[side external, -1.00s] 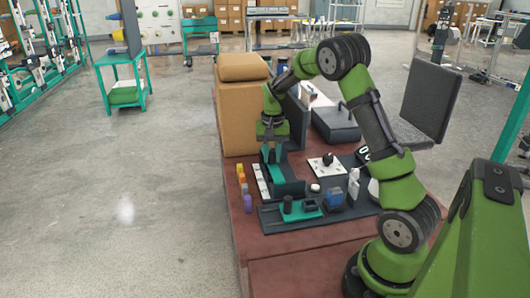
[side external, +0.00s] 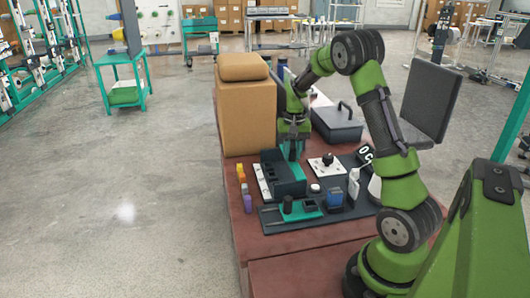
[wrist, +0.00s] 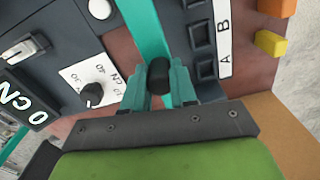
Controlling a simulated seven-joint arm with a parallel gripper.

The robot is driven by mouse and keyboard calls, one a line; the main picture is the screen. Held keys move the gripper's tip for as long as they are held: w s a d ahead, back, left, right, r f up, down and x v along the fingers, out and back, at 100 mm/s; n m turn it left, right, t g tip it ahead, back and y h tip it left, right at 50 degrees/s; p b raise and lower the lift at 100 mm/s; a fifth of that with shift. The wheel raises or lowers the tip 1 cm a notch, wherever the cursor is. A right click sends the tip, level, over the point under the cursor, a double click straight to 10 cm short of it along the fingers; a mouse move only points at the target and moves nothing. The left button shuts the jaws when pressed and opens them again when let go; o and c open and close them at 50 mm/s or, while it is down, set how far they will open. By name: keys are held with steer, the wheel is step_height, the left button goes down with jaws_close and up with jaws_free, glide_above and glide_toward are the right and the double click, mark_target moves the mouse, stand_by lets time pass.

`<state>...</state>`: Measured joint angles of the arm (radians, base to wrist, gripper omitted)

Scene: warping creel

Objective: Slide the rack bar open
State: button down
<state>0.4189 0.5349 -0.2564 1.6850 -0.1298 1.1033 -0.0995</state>
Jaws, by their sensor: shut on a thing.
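The rack bar shows as a teal strip (wrist: 148,28) running up from between my fingers in the wrist view. A round black knob (wrist: 158,76) sits at its near end. My gripper (wrist: 158,88) is shut on this knob, with one teal finger on each side. In the side external view my gripper (side external: 292,151) points down at the right of the dark slotted block (side external: 286,181). The bar is hard to tell from the fingers there, and the knob is hidden.
A dial on a white plate (side external: 328,162) stands close to the right of my gripper. A white lettered strip (wrist: 224,38) lines the slotted block. Several coloured blocks (side external: 242,187) lie at the table's left edge. A tall tan box (side external: 243,110) stands behind left.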

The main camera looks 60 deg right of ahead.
mark_target(293, 149)
steer(key=shift+d, duration=0.1)
steer(key=c, duration=0.9)
jaws_free()
steer(key=shift+r, duration=0.1)
step_height(293, 149, up, 17)
steer(key=shift+f, duration=0.15)
